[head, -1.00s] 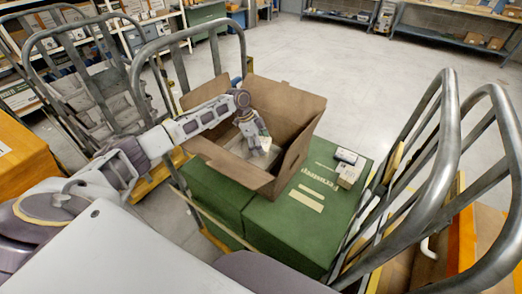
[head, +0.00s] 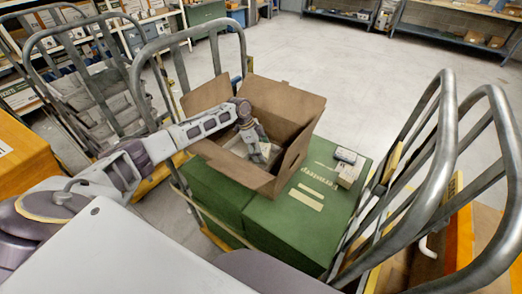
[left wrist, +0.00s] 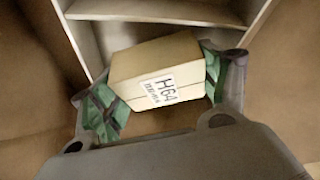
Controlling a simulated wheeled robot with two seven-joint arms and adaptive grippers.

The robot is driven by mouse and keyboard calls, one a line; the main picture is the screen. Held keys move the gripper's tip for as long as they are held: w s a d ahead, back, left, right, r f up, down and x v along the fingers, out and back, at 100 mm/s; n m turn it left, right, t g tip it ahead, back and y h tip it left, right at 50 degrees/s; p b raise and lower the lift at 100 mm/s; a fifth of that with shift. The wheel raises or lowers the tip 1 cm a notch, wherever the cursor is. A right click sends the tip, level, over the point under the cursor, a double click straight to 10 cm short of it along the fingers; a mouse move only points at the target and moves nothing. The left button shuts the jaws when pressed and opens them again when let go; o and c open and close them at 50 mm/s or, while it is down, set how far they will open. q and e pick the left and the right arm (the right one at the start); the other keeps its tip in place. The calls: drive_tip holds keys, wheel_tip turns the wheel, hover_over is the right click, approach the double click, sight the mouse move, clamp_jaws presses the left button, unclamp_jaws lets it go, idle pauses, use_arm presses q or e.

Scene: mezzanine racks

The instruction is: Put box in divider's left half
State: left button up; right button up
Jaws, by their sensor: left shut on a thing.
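My left gripper (head: 258,148) reaches down into a large open brown carton (head: 207,95). It is shut on a small tan box (left wrist: 145,60) with a white label reading H64. In the left wrist view the green-padded fingers (left wrist: 165,88) press on the box's left and right sides, and the box sits slightly tilted. A pale divider (left wrist: 83,42) shows behind and around the box; part of it also shows in the head view (head: 237,147). The box hides much of the divider, and I cannot tell whether the box touches it. My right gripper is out of view.
The carton stands on green boxes (head: 300,225) on a cart. Two small packages (head: 347,165) lie right of it. Grey cart rails (head: 432,150) rise at right and more (head: 150,60) at left. An orange box (head: 22,160) is at far left. Open floor lies beyond.

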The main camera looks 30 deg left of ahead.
use_arm(q)
drive_tip(key=shift+f+b, duration=0.3)
drive_tip(key=shift+f, duration=0.3)
drive_tip(key=o, duration=1.1)
drive_tip(key=shift+r, duration=0.15)
drive_tip(key=shift+r+p, duration=0.35)
drive_tip(key=shift+r, duration=0.15)
drive_tip(key=shift+b+v, duration=1.45)
drive_tip(key=shift+v, duration=4.55)
drive_tip(key=shift+s+f, duration=0.1)
